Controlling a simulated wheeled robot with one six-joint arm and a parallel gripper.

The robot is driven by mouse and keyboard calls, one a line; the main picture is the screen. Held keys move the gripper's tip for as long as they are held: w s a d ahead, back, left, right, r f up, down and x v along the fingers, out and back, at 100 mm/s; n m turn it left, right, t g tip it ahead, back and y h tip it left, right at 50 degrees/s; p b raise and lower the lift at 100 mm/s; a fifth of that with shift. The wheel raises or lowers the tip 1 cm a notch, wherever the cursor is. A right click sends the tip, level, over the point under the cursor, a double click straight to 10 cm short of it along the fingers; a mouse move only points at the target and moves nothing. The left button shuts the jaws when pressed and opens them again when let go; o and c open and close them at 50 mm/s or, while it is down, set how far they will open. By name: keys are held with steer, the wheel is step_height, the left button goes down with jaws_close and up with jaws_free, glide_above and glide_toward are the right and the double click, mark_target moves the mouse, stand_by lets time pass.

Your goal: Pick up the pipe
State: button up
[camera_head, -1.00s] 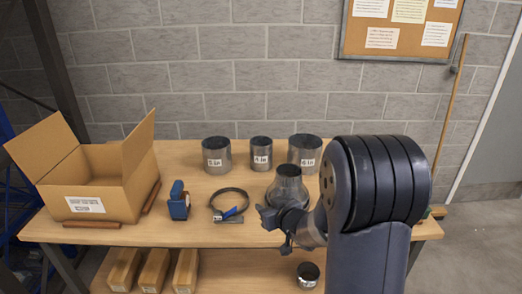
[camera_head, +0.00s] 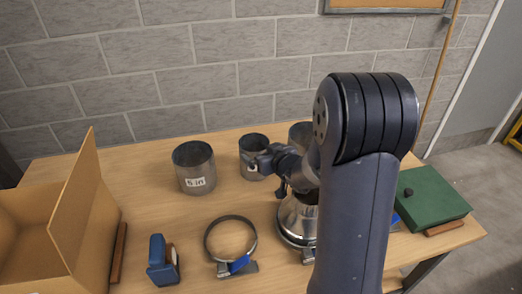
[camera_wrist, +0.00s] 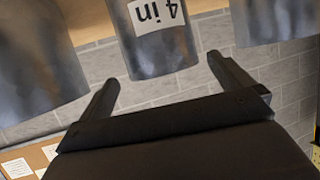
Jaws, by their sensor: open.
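Three grey metal pipes stand upright along the back of the table. The left pipe (camera_head: 194,168), labelled "5 in", is fully visible in the head view. The middle pipe (camera_head: 253,142) is partly covered by my gripper (camera_head: 259,166), and in the wrist view this pipe (camera_wrist: 158,50) shows its "4 in" label. The right pipe (camera_head: 299,132) is mostly hidden behind my arm. In the wrist view my gripper (camera_wrist: 162,70) is open, with one finger to either side of the "4 in" pipe. I see no clear contact, and the exact gap is unclear.
A metal cone-shaped reducer (camera_head: 292,220) stands in front, partly behind my arm. A round clamp (camera_head: 231,241), a blue tool (camera_head: 162,262) and an open cardboard box (camera_head: 85,215) lie to the left. A green case (camera_head: 433,198) is at the right.

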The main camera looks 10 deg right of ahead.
mark_target(248, 142)
steer(key=shift+w+a+f, duration=0.15)
steer(key=shift+w+a, duration=0.15)
steer(key=shift+a, duration=0.05)
steer(key=shift+d+r+p+x, duration=0.1)
steer(key=shift+p+x, duration=0.25)
steer(key=shift+x, duration=1.05)
steer(key=shift+d+r+p+x, duration=0.15)
steer(key=shift+p+x, duration=0.2)
steer(key=shift+x, duration=1.05)
steer(key=shift+w, duration=0.1)
steer(key=shift+c, duration=0.2)
steer(key=c, duration=1.1)
